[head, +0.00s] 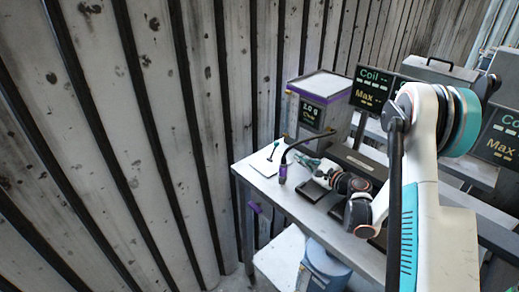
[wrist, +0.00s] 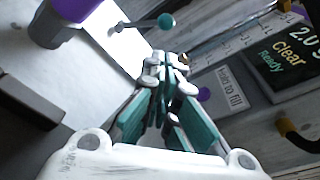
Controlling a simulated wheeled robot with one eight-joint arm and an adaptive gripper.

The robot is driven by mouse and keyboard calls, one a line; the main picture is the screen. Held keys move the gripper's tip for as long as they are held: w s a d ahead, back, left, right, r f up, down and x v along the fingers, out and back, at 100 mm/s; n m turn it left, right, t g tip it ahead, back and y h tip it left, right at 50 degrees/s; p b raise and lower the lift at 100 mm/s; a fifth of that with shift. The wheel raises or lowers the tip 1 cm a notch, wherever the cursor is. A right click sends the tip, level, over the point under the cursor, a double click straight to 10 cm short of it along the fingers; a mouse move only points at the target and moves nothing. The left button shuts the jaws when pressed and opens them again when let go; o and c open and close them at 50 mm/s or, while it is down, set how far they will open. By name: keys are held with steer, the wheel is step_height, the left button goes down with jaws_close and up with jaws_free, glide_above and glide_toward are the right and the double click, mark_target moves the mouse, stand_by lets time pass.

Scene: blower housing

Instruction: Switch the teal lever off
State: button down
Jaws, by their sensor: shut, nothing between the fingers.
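The teal lever has a round teal knob (wrist: 165,21) on a thin dark stem, over a white plate (wrist: 115,38) in the wrist view. In the head view the lever (head: 275,146) stands up from the white plate (head: 259,162) at the table's left end. My gripper (wrist: 170,66) has its teal fingers together and empty. Its tips are just below the knob in the wrist picture, with a gap visible. In the head view my gripper (head: 304,160) is to the right of the lever, partly behind a black gooseneck. I cannot read the lever's on or off marking.
A purple-trimmed box (head: 318,88) with a display (wrist: 285,55) stands behind. A blue bin (head: 325,270) is below the table.

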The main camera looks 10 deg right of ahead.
stand_by(0.4)
steer(key=shift+w+a+f, duration=0.1)
steer(key=shift+w+a, duration=0.15)
steer(key=shift+w, duration=0.1)
steer(key=b+x, duration=0.2)
steer(key=x, duration=0.7)
steer(key=shift+w, duration=0.15)
